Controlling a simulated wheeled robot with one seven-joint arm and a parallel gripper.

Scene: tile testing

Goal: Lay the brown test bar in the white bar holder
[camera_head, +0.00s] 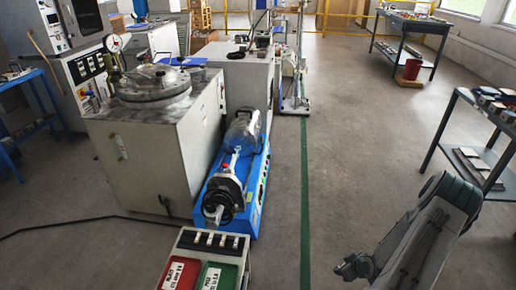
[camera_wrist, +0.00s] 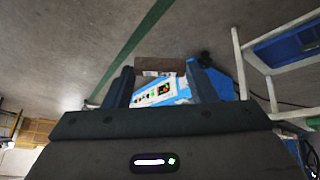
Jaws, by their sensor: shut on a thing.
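The brown test bar (camera_wrist: 160,65) is held crosswise between the fingertips of my gripper (camera_wrist: 160,78) in the wrist view. A small pale label shows on its near edge. My gripper is shut on it, with one dark finger at each end. In the head view my grey arm (camera_head: 420,240) reaches in at the lower right; the bar and the fingers cannot be made out there. I cannot pick out the white bar holder with certainty in either view.
A blue-based machine (camera_head: 260,180) stands on the floor, left of the green line. In front of it is a pale stand (camera_head: 240,241) with a red bin (camera_head: 180,274) and a green bin (camera_head: 219,276). A dark table (camera_head: 462,125) stands at right. The floor between is clear.

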